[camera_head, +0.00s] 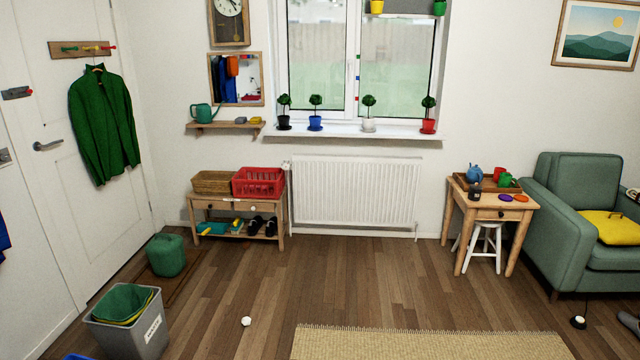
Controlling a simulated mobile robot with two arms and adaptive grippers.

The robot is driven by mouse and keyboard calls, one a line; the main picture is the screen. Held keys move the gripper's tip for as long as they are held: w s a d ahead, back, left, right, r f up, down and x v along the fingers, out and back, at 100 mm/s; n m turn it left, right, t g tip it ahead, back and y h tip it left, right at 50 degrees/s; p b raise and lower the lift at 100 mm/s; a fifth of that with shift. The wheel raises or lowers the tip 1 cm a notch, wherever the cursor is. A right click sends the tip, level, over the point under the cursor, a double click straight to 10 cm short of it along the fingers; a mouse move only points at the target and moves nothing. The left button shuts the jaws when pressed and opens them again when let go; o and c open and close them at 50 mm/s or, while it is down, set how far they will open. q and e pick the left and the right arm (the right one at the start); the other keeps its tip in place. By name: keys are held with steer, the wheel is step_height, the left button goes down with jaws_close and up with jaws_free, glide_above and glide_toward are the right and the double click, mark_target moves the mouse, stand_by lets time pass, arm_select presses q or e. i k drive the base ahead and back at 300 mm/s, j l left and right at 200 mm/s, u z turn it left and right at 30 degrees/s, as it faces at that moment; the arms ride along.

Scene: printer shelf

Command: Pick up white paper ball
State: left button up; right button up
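A small white paper ball (246,321) lies on the wooden floor in the lower middle of the head view, a little left of the beige rug. It has bare floor around it. Neither gripper can be made out in this view, so nothing is seen near the ball or holding it.
The beige rug (430,344) lies right of the ball. A grey bin (150,338) and a green container (166,256) stand to the left. A low wooden bench (281,217) and radiator (355,192) line the back wall. A small table (480,214) and green armchair (566,228) stand at right.

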mark_target(246, 321)
steer(key=i+u, duration=0.1)
steer(key=i, duration=0.5)
steer(key=i+l, duration=0.1)
steer(key=i, duration=0.55)
steer(key=i+l+u, duration=0.15)
steer(key=i, duration=0.45)
